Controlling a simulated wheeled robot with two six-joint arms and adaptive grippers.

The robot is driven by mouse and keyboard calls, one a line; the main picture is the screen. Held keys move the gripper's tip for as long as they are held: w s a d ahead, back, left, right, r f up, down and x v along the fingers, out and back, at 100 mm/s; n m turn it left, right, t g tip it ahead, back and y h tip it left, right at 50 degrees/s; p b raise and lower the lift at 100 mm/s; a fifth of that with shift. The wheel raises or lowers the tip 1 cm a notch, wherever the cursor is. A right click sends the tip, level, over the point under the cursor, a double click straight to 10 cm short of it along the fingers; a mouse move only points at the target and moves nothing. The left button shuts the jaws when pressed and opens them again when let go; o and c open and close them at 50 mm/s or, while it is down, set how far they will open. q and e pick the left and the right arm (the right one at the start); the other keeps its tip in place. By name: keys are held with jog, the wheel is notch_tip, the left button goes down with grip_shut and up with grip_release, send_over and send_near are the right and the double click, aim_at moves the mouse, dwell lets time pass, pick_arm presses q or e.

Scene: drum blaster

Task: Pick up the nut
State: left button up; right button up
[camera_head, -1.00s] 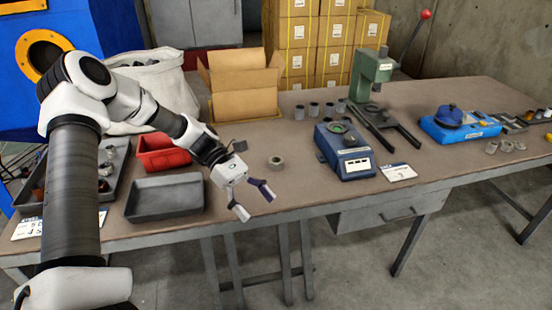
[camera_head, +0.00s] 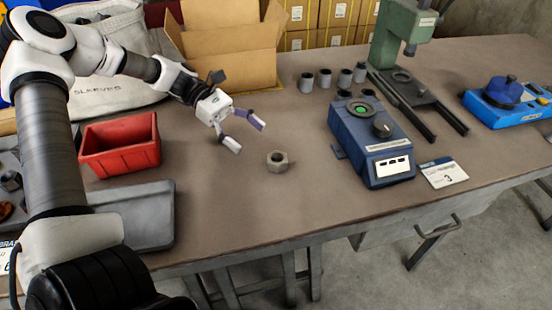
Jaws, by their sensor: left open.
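A grey-brown hexagonal nut (camera_head: 277,161) with a round hole lies on the brown table (camera_head: 255,210), left of the blue machine. My left gripper (camera_head: 243,138) comes in from the left, above the table, up and left of the nut in the picture. Its two fingers are spread apart with nothing between them. It does not touch the nut. My right gripper is not in view.
A blue device (camera_head: 372,143) with a round green top stands right of the nut. A red bin (camera_head: 119,145) and a grey tray (camera_head: 140,215) are at the left. An open cardboard box (camera_head: 230,50), several small grey cylinders (camera_head: 325,77) and a green press (camera_head: 403,35) stand behind. Table around the nut is clear.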

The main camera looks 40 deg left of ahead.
aim_at(273, 156)
pick_arm(q)
jog(key=shift+w+f, duration=0.15)
jog(key=shift+f, duration=0.45)
jog(key=b+x, duration=0.1)
jog(key=x, duration=0.4)
jog(key=b+x, duration=0.1)
jog(key=x, duration=0.1)
jog(key=shift+w+d+b, duration=0.25)
jog(key=shift+w+b, duration=0.05)
jog(key=shift+r, duration=0.15)
jog(key=shift+c, duration=1.1)
jog(key=c, duration=1.3)
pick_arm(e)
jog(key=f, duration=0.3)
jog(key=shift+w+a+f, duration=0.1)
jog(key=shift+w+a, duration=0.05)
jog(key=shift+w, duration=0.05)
